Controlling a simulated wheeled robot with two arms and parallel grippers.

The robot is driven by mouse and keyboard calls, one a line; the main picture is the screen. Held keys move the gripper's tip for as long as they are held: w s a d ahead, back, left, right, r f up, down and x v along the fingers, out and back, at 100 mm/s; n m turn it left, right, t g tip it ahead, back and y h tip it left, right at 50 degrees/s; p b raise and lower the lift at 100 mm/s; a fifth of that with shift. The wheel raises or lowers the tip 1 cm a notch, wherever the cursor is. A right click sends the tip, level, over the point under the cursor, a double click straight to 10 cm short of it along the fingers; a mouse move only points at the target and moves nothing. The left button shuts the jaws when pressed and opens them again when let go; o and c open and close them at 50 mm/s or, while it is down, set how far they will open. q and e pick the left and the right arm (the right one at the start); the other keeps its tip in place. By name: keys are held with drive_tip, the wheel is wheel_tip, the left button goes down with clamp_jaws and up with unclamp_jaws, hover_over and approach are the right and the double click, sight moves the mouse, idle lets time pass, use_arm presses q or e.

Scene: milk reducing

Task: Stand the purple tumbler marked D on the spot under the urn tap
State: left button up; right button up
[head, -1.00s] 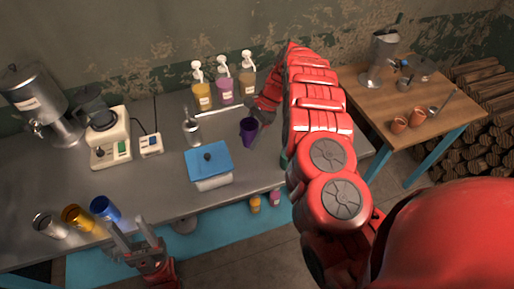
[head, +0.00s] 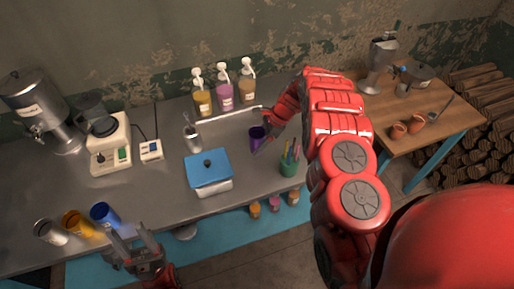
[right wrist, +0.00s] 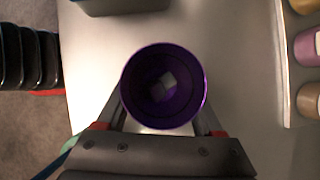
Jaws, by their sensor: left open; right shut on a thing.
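The purple tumbler (head: 257,138) is held by my right gripper (head: 266,143) over the right part of the grey counter. In the right wrist view the tumbler (right wrist: 164,87) sits between the two fingers, its open mouth facing the camera; no letter D is visible. Whether its base touches the counter I cannot tell. The metal urn (head: 40,108) stands at the far left of the counter, its tap (head: 37,132) at the front. The spot under the tap is not clearly visible. My left gripper (head: 133,240) is open and empty at the front left edge, below the blue cup.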

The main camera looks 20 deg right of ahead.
drive_tip(key=shift+f+p, duration=0.5)
drive_tip(key=shift+f, duration=1.05)
drive_tip(key=shift+f, duration=0.2)
drive_tip(key=o, duration=1.4)
drive_tip(key=shift+c, duration=0.2)
drive_tip(key=shift+r, duration=0.1)
